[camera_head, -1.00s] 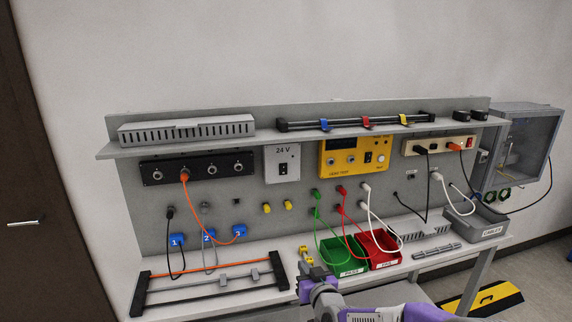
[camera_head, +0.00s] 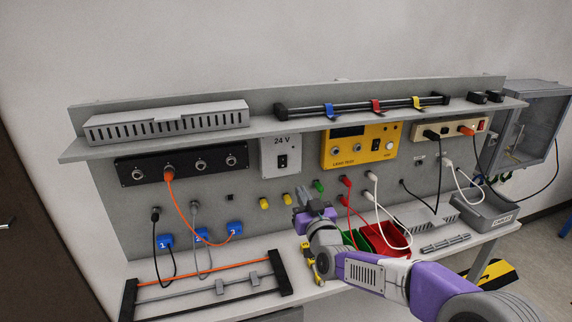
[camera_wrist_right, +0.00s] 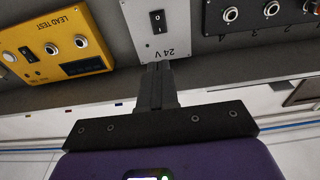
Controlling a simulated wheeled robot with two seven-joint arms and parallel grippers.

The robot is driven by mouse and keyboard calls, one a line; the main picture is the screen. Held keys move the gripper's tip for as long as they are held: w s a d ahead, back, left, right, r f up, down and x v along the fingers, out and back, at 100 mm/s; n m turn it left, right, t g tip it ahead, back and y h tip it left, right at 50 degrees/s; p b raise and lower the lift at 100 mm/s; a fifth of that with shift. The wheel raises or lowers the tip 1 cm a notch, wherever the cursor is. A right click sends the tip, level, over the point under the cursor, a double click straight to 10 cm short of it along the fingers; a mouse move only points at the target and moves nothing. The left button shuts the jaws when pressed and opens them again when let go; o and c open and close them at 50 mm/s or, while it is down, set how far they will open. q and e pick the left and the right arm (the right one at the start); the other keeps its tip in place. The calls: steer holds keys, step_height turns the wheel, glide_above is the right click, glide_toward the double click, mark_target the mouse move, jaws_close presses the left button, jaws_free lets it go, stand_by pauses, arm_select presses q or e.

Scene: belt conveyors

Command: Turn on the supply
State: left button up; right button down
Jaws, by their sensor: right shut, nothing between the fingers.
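The supply is a light grey box marked 24 V (camera_head: 281,155) on the upright panel, with a black rocker switch (camera_head: 282,161). In the right wrist view the box (camera_wrist_right: 180,35) appears upside down, with its switch (camera_wrist_right: 157,17) beyond my fingertips. My right gripper (camera_head: 302,194) is in front of the panel, below and a little right of the box. Its dark fingers (camera_wrist_right: 157,68) are shut and empty, overlapping the box's 24 V edge in the wrist view; I cannot tell whether they touch it. My left gripper is out of view.
The yellow lead tester (camera_head: 360,147) is right of the supply and a black socket strip (camera_head: 181,163) is left. A shelf (camera_head: 200,135) juts out above. Yellow plugs (camera_head: 264,203), cables and red bin (camera_head: 385,241) lie around my right arm.

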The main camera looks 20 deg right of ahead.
mark_target(283, 159)
steer(key=w, duration=0.4)
steer(key=w+r+p, duration=0.1)
steer(key=w, duration=0.4)
steer(key=w+p, duration=0.1)
steer(key=w, duration=0.4)
steer(key=shift+a+r, duration=0.25)
